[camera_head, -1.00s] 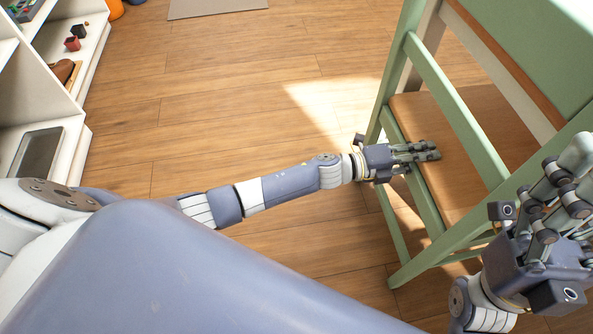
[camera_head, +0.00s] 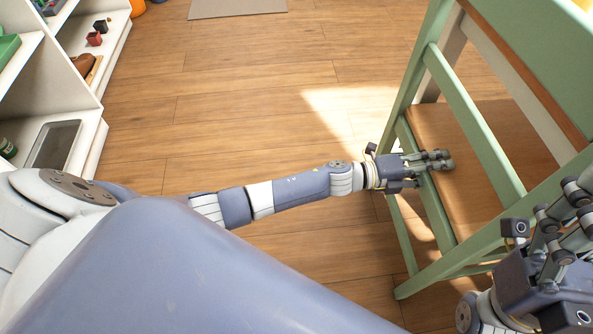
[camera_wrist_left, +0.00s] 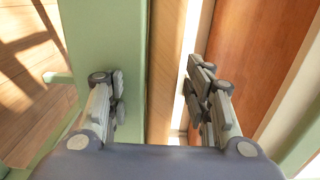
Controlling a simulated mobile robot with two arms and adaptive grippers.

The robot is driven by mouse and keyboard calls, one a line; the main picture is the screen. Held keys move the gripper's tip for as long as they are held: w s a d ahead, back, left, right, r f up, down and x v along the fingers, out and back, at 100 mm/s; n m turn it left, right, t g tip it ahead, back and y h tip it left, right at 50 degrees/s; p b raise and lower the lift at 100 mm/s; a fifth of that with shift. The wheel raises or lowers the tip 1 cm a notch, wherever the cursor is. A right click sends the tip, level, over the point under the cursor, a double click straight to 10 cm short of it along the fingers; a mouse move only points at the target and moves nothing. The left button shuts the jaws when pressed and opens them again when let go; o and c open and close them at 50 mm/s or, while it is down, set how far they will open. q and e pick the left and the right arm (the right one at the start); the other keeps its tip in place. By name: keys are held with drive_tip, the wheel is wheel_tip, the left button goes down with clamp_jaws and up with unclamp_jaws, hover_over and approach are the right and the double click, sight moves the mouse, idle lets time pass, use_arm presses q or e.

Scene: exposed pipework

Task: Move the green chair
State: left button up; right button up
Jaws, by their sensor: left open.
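The green chair (camera_head: 473,122), with a brown wooden seat (camera_head: 470,185), stands at the right of the head view. My left gripper (camera_head: 440,160) reaches in from the left, past the side frame, with its fingers over the seat's edge. In the left wrist view the left gripper (camera_wrist_left: 158,88) is open, with a green chair part (camera_wrist_left: 115,40) and a wooden strip beyond its parted fingers. Contact cannot be told. My right gripper (camera_head: 570,215) is beside the chair's near side at the right edge, its fingers partly cut off.
A white shelf unit (camera_head: 100,60) with small items stands at the left. A grey mat (camera_head: 237,8) lies at the far top. The wooden floor (camera_head: 230,110) between shelf and chair is clear, with a sunlit patch near the chair.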

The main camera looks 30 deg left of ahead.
use_arm(q)
drive_tip(key=p+v, duration=0.3)
drive_tip(key=v, duration=0.9)
